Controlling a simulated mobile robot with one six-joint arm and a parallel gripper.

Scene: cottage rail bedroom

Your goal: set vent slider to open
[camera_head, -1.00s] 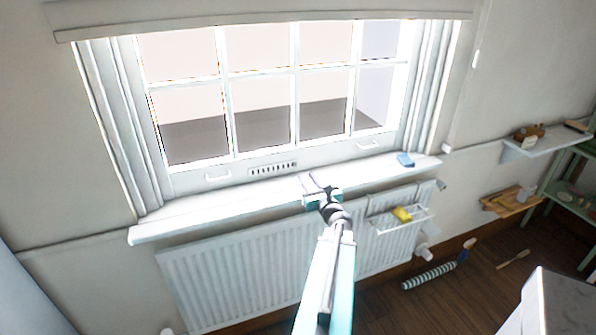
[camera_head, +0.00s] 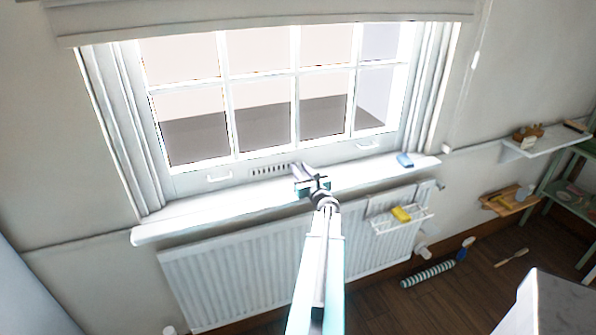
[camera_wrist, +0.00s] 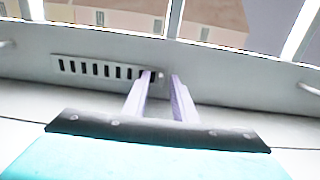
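The vent (camera_head: 270,170) is a small slotted plate on the bottom rail of the window frame. In the wrist view the vent (camera_wrist: 95,68) shows a row of dark slots at its left and middle, and a small pale knob (camera_wrist: 163,77) at its right end. My gripper (camera_head: 303,168) is at the vent's right end, above the sill. In the wrist view my gripper (camera_wrist: 160,78) has its two pale fingers apart, with the knob showing between their tips. I cannot tell whether either finger touches the knob.
The white window sill (camera_head: 190,216) runs below the vent, with a blue object (camera_head: 404,160) at its right. Sash handles (camera_head: 218,178) flank the vent. A white radiator (camera_head: 235,275) is below, with a yellow item (camera_head: 401,214) on its rack (camera_head: 400,224).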

